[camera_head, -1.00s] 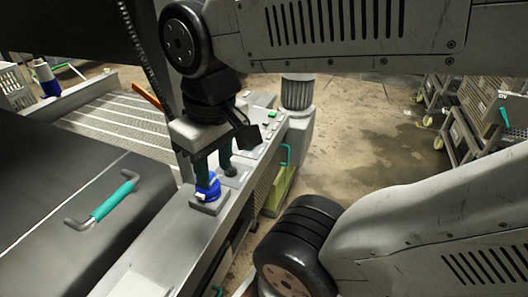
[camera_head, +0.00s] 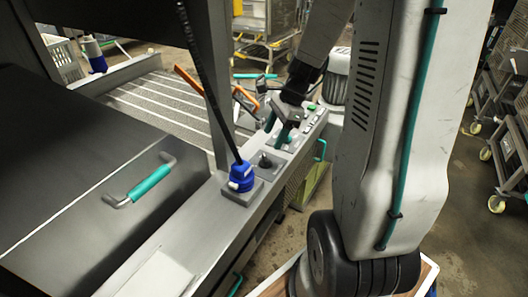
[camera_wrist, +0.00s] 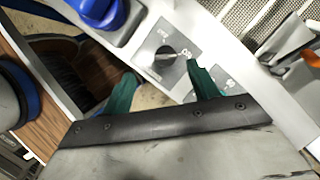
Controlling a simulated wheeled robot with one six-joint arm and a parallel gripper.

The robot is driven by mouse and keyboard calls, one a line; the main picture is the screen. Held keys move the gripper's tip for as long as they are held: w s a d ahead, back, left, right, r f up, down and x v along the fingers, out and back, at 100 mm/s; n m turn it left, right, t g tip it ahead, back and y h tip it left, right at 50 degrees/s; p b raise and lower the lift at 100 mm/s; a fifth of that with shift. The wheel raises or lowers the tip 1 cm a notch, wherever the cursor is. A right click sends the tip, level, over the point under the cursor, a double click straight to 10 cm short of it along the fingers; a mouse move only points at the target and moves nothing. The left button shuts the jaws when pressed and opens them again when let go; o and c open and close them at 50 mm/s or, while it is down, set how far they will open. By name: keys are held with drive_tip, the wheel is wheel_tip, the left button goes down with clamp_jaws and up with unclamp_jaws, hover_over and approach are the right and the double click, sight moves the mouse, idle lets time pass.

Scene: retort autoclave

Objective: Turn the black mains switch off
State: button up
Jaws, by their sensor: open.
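The black mains switch (camera_head: 265,161) is a rotary knob on a grey plate on the narrow metal ledge. In the wrist view the knob (camera_wrist: 165,53) sits on its plate with small markings around it; I cannot surely read which mark it points to. My gripper (camera_head: 277,130) is open and empty, beyond the switch along the ledge in the head view. In the wrist view its teal fingers (camera_wrist: 162,74) are spread, with the knob showing past and between their tips, apart from both.
A blue connector (camera_head: 241,177) with a black cable stands on the ledge beside the switch plate. An upright metal post (camera_head: 215,95) rises behind it. Small buttons (camera_head: 312,119) lie farther along. A teal-gripped handle (camera_head: 148,187) is on the dark lid at left.

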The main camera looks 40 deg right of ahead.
sight(266, 157)
drive_tip(key=shift+m, duration=0.5)
drive_tip(key=x, duration=0.2)
drive_tip(key=d+x, duration=0.1)
drive_tip(key=x, duration=0.5)
drive_tip(key=shift+w+d+f, duration=0.1)
drive_tip(key=shift+w+f, duration=0.05)
drive_tip(key=shift+f, duration=0.35)
drive_tip(key=c, duration=1)
